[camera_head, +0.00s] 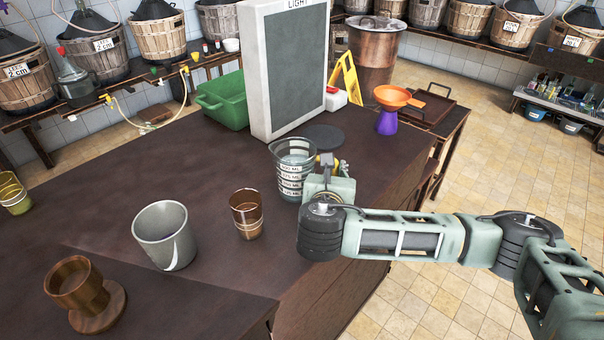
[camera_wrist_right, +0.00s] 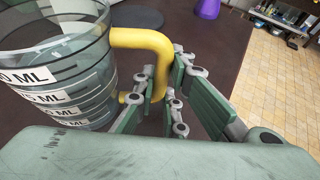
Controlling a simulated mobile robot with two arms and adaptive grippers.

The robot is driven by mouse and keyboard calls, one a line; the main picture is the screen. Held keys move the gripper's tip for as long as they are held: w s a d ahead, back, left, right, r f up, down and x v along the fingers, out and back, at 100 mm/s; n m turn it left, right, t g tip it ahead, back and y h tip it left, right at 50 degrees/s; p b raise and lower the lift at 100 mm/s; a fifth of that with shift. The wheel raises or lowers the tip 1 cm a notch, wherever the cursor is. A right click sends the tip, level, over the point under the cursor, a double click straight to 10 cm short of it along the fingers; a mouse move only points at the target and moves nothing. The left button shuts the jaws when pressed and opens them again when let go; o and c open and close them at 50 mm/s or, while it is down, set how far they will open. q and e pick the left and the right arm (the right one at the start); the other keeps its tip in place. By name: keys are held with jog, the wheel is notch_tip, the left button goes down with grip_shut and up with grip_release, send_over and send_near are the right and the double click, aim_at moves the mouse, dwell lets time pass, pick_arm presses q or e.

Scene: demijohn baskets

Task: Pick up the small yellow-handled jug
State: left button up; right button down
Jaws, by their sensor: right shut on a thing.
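The small yellow-handled jug (camera_head: 291,172) is clear, with white ML labels, and stands on the dark table near its right side in the head view. In the right wrist view the jug (camera_wrist_right: 55,70) fills the left side, and its yellow handle (camera_wrist_right: 152,42) reaches toward my fingers. My right gripper (camera_head: 328,168) is at the handle side of the jug. In the wrist view my right gripper (camera_wrist_right: 172,85) is shut on the handle, with the fingers either side of its vertical part. My left gripper is not in view.
A copper-coloured cup (camera_head: 246,215), a grey jug (camera_head: 165,237) and a wooden cup (camera_head: 78,285) stand to the left. A light box (camera_head: 283,70) and a green bin (camera_head: 222,100) stand behind. A dark round disc (camera_head: 323,137) lies just behind the jug.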

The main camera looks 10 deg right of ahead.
aim_at(336, 162)
jog(key=shift+w+r, duration=0.1)
jog(key=shift+r, duration=0.05)
dwell(0.3)
jog(key=shift+r, duration=0.15)
jog(key=shift+r, duration=2)
jog(key=s+d+r, duration=0.3)
jog(key=d+r, duration=0.3)
jog(key=d, duration=0.5)
jog(key=shift+r, duration=0.3)
jog(key=shift+s+d, duration=0.1)
jog(key=shift+s, duration=0.05)
jog(key=shift+r, duration=0.1)
